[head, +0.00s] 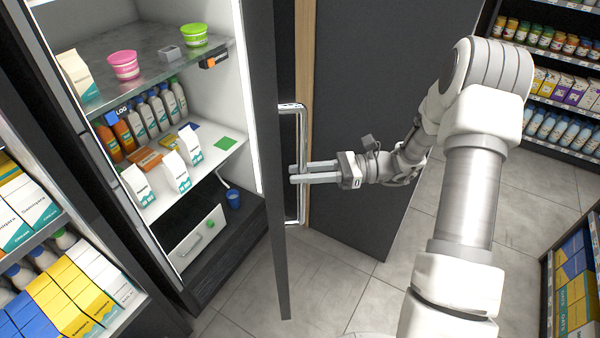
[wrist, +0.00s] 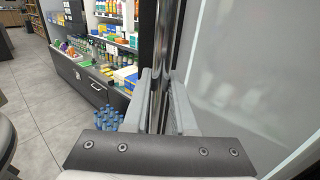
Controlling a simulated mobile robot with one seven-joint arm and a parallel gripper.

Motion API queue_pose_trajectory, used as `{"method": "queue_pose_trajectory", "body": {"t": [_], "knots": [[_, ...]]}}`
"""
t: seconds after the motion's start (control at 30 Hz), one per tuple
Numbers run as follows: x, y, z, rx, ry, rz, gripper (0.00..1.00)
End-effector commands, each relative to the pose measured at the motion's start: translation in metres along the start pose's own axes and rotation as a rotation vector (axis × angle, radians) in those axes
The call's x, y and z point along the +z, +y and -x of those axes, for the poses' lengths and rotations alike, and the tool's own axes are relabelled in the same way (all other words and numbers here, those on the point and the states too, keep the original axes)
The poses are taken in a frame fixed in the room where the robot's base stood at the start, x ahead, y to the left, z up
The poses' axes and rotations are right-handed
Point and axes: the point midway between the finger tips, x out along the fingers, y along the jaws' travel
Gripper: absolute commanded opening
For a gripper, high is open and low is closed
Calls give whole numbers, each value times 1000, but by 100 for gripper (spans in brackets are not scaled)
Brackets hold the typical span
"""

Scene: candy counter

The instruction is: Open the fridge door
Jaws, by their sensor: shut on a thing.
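The fridge (head: 200,100) stands at the left of the head view with its lit inside and shelves in plain sight. Its dark door (head: 279,250) is swung out and seen nearly edge-on. A chrome bar handle (head: 302,125) runs upright on the door's right side. My gripper (head: 296,174) is shut on the handle at its lower half. In the wrist view the handle (wrist: 166,40) passes between the two fingers (wrist: 163,105). The fingertips partly cover the gripped stretch of the bar.
Bottles, cartons and two tubs (head: 124,65) stand on the fridge shelves. A dark panel with a wooden edge (head: 306,80) stands behind the handle. Stocked shelves (head: 50,260) are at the left and more (head: 570,290) at the right. The tiled floor (head: 340,295) is clear.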

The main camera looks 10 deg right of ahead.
Motion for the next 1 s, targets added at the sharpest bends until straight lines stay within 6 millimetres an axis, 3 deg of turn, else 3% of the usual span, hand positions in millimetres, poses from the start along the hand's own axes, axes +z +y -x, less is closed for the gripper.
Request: {"method": "queue_pose_trajectory", "body": {"t": [0.07,0.1,0.23,0.53,0.67,1.0], "knots": [[0,0,0,-1,0,1,0],[0,0,0,-1,-1,1,32],[0,0,0,-1,0,1,55],[0,0,0,-1,0,1,55],[-1,-1,11,-3,-1,2,55],[-2,-1,87,-5,2,3,55]]}}
